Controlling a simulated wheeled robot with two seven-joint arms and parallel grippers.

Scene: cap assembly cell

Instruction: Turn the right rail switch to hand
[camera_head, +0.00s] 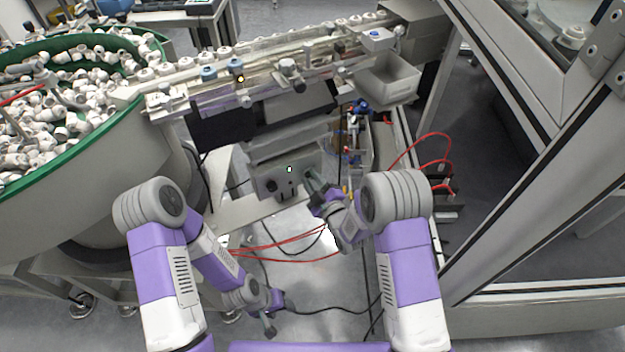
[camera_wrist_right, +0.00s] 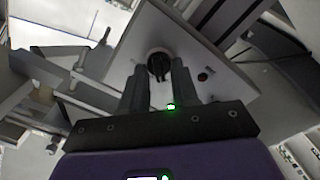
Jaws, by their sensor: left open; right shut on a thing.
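The control box (camera_head: 268,178) hangs under the rails in the middle of the head view. My right gripper (camera_head: 309,178) reaches its right end and hides the knob there. In the right wrist view, the right rail switch (camera_wrist_right: 158,62), a round black knob, sits between the fingertips of my right gripper (camera_wrist_right: 158,76), which is shut on it. I cannot read which position the switch points to. A second dark knob (camera_head: 271,186) shows on the left of the box. My left gripper (camera_head: 271,318) is open and empty, low over the floor, away from the box.
A green-rimmed bowl (camera_head: 140,100) full of white caps stands at the left. Rails (camera_head: 215,92) with caps run above the box, ending near a grey bin (camera_head: 390,78). Red hoses (camera_head: 290,243) hang below. A framed enclosure (camera_head: 520,150) stands at the right.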

